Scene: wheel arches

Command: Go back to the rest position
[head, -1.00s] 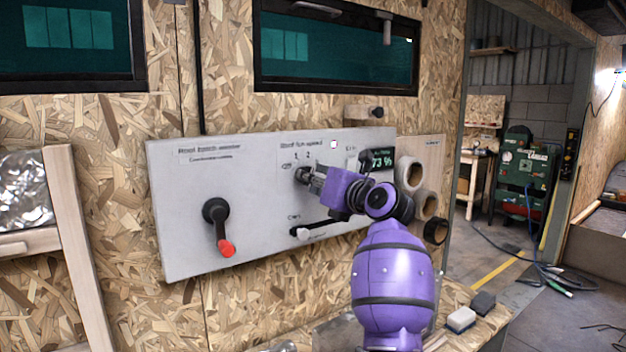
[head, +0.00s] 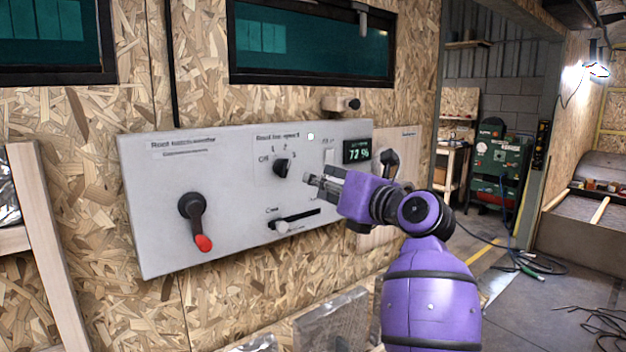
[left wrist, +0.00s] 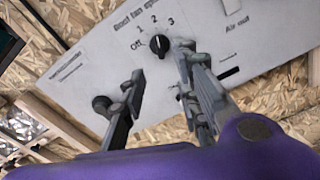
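My left gripper (head: 312,183) is just right of the dark fan-speed knob (head: 283,167) on the grey control panel (head: 150,235), apart from it in the head view. In the left wrist view, the fingers of my left gripper (left wrist: 161,62) stand apart with nothing between them. The knob (left wrist: 159,44) shows beyond the fingertips, below the numbers 1, 2 and 3. My right gripper is in neither view.
The panel carries a red-tipped lever (head: 197,222), a slider (head: 293,221) and a lit display (head: 357,150). A black-handled fitting (head: 389,163) is behind my arm. A dark window (head: 310,45) is above. Open floor (head: 560,318) lies at the right.

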